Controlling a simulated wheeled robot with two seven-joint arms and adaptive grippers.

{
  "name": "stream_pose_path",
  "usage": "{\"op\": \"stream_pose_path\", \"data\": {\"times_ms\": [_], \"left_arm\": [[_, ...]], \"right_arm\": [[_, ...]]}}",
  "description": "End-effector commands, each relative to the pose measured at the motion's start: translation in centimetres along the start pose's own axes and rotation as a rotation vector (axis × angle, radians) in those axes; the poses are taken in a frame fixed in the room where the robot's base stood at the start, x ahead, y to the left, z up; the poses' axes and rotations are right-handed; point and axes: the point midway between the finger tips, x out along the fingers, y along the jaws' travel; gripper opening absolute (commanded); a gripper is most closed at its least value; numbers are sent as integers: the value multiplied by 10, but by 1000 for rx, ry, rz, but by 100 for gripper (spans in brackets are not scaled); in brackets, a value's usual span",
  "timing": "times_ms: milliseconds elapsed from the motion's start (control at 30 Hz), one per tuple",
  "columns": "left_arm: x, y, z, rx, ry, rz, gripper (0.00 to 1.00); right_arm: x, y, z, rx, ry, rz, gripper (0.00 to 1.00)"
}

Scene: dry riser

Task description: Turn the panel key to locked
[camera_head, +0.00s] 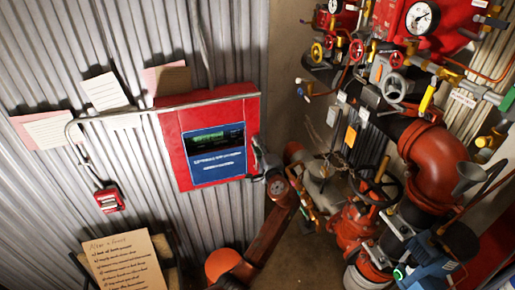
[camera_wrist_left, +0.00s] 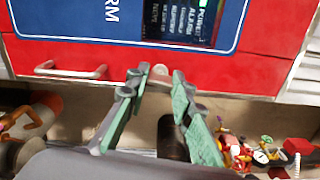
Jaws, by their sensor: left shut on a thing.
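The red alarm panel (camera_head: 172,149) hangs on the corrugated wall, with a blue face and a lit screen (camera_head: 211,144). My left gripper (camera_head: 257,150) is at the panel's right edge. In the left wrist view, its green-padded fingers (camera_wrist_left: 159,78) reach the panel's red side (camera_wrist_left: 225,78). A small pale round part, which looks like the panel key (camera_wrist_left: 160,70), shows between the fingertips. The gripper is shut on it; the fingers hide part of it. I cannot tell which way the key is turned. My right gripper is not in view.
A metal handle (camera_wrist_left: 70,70) sticks out of the panel side beside the fingers. Red pipes (camera_head: 436,158), valves and gauges (camera_head: 422,18) crowd the right. A small red box (camera_head: 108,199) hangs at left, and a written notice (camera_head: 125,262) stands below.

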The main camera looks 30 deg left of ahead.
Motion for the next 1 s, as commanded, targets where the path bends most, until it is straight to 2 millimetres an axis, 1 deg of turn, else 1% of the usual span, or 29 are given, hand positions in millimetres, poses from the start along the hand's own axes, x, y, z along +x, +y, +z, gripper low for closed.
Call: {"op": "stream_pose_path", "data": {"times_ms": [33, 100, 333, 900, 933, 1000], "left_arm": [[0, 3, 0, -31, -1, 1, 0], [0, 2, 0, -70, -1, 2, 0], [0, 2, 0, -153, -1, 3, 0], [0, 1, 0, -184, -1, 3, 0], [0, 1, 0, -184, -1, 3, 22], [0, 1, 0, -184, -1, 3, 27]], "right_arm": [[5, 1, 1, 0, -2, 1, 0], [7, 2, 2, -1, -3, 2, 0], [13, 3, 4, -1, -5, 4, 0], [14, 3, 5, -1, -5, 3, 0], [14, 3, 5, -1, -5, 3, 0], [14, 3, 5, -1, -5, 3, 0]]}}
